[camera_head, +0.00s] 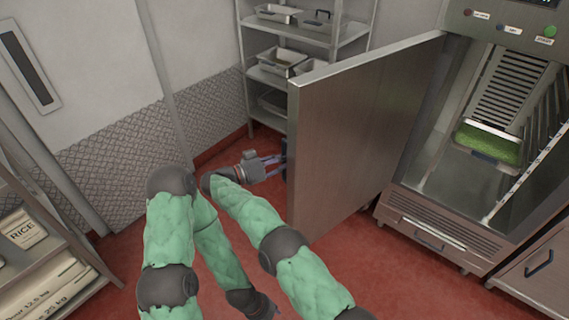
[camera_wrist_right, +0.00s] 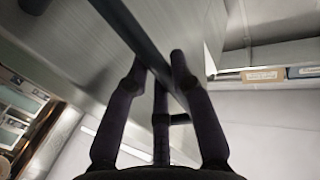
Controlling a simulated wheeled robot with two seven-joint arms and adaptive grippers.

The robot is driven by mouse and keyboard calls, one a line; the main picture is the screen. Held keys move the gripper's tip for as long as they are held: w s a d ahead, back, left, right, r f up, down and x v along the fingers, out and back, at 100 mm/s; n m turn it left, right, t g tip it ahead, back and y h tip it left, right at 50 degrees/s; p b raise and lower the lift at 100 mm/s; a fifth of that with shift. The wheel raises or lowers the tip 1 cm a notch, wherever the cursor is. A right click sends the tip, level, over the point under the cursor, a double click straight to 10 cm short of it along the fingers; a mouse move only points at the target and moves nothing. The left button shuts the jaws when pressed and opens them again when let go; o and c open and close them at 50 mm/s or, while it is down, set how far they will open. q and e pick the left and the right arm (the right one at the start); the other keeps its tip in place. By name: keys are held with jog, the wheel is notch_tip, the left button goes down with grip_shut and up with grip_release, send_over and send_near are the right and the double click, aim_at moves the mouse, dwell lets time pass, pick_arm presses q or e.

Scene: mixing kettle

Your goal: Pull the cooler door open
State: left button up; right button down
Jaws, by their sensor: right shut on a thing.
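The cooler door (camera_head: 365,125) is a large steel panel that stands wide open, swung out from the cooler (camera_head: 440,180) on the right. Its dark handle (camera_head: 286,158) shows only partly past the door's free edge. My right gripper (camera_head: 272,166) is at that edge, shut on the handle. In the right wrist view the dark fingers (camera_wrist_right: 160,80) close around the dark handle bar (camera_wrist_right: 130,30), with the door's steel face behind. My left gripper (camera_head: 270,310) hangs low near the bottom of the head view, away from the door; its fingers are unclear.
Inside the cooler a tray of green stuff (camera_head: 490,145) sits below slatted racks. A rack with rice bags (camera_head: 22,230) is at the left. Red floor (camera_head: 350,265) is clear in front of the cooler.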

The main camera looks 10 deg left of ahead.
jog(key=shift+w+a, duration=0.2)
jog(key=shift+w, duration=0.2)
jog(key=c, duration=1)
grip_release()
jog(key=shift+c, duration=0.2)
